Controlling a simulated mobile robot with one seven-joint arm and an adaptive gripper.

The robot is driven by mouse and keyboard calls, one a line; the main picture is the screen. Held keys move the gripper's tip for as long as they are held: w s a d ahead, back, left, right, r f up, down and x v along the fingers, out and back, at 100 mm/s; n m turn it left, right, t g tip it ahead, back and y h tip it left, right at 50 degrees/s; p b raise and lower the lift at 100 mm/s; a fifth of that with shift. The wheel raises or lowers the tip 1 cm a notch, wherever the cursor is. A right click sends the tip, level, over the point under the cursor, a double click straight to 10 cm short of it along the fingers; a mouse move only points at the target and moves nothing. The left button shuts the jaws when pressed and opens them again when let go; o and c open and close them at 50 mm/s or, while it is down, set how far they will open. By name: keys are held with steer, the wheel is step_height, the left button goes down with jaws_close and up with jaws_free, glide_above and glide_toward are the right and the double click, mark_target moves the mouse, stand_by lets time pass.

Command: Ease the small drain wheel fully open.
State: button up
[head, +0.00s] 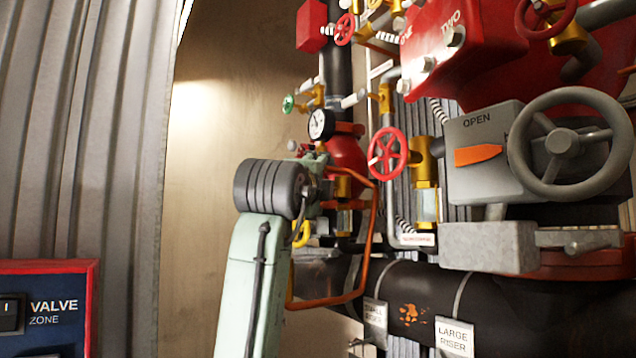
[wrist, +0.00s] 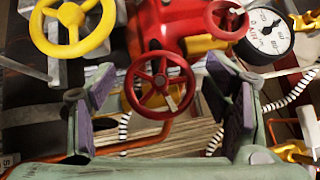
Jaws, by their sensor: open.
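My gripper (wrist: 163,100) is open, with one purple-padded finger on each side of this wheel. I cannot tell whether either finger touches it. In the head view my gripper (head: 314,166) is below the white pressure gauge (head: 320,124), and my wrist hides most of it and the wheel in front of it.
A yellow wheel (wrist: 72,28) is at upper left of the wrist view, and another red wheel (wrist: 226,20) at upper right beside the gauge (wrist: 266,36). In the head view, an orange pipe (head: 373,240), red wheel (head: 387,153) and large grey wheel (head: 565,145) stand right of my arm.

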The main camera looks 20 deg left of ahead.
steer(key=c, duration=1.2)
steer(key=n+g, duration=0.3)
steer(key=shift+r, duration=0.1)
steer(key=shift+n+g+h, duration=0.4)
steer(key=shift+n+g, duration=0.4)
steer(key=shift+g, duration=0.1)
